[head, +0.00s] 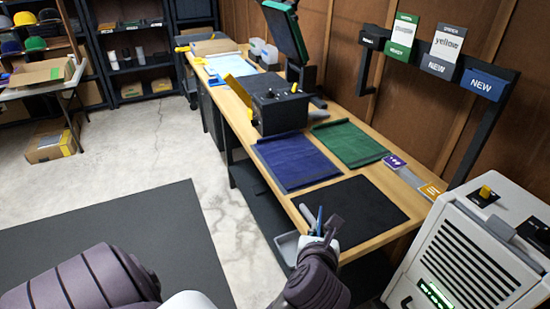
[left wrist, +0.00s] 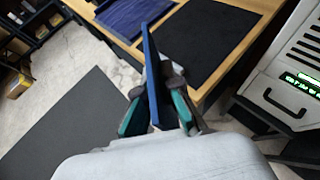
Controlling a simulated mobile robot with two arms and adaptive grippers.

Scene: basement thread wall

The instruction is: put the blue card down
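My left gripper (head: 322,226) is shut on a thin blue card (head: 319,216) above the front edge of the workbench (head: 290,206), beside the black mat (head: 352,213). In the left wrist view the blue card (left wrist: 152,78) stands nearly edge-on between the teal-padded fingers (left wrist: 155,112). It sticks up past the fingertips, and its face is barely visible. My right gripper is not in view.
A blue mat (head: 297,161) and a green mat (head: 350,143) lie farther along the bench. Purple (head: 394,162) and orange (head: 431,192) cards lie near its back edge. A black press (head: 278,103) and a white machine (head: 470,250) flank the mats. Labelled wall holders (head: 438,66) stand behind.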

